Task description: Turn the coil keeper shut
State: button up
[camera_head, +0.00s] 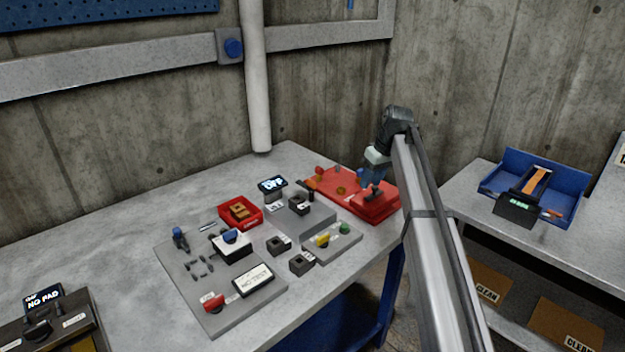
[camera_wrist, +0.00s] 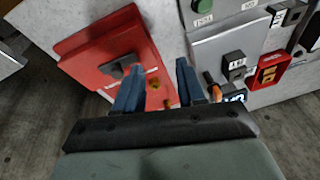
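My gripper (camera_head: 372,175) is above the red unit (camera_head: 329,185) at the table's right end. In the wrist view my gripper (camera_wrist: 160,80) shows two blue fingers spread apart, with nothing between the tips. The raised red block (camera_head: 378,208) of this unit carries a dark turn handle (camera_wrist: 124,66), just ahead of and left of the left finger; it may be the coil keeper, but no label confirms this. Small brass pieces (camera_wrist: 154,84) show on the red base between the fingers. In the head view my gripper partly covers the unit. Contact with the handle cannot be told.
Left of the red unit stand a grey block with a small display (camera_head: 272,184), a grey plate with yellow and green parts (camera_head: 332,242), and a red bin (camera_head: 240,212). A grey panel (camera_head: 205,292) holds more controls. A blue tray (camera_head: 520,163) is on the right-hand table.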

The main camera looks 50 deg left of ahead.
jog(key=n+y, duration=0.1)
jog(key=n, duration=0.1)
send_near(312, 180)
jog(key=d+v, duration=0.1)
jog(key=v, duration=0.4)
jog(key=shift+t+y, duration=0.3)
jog(key=shift+t, duration=0.1)
jog(key=x, duration=0.9)
jog(key=s+x, duration=0.1)
jog(key=x, duration=0.4)
jog(key=shift+a+f, duration=0.2)
jog(key=shift+s, duration=0.1)
grip_shut()
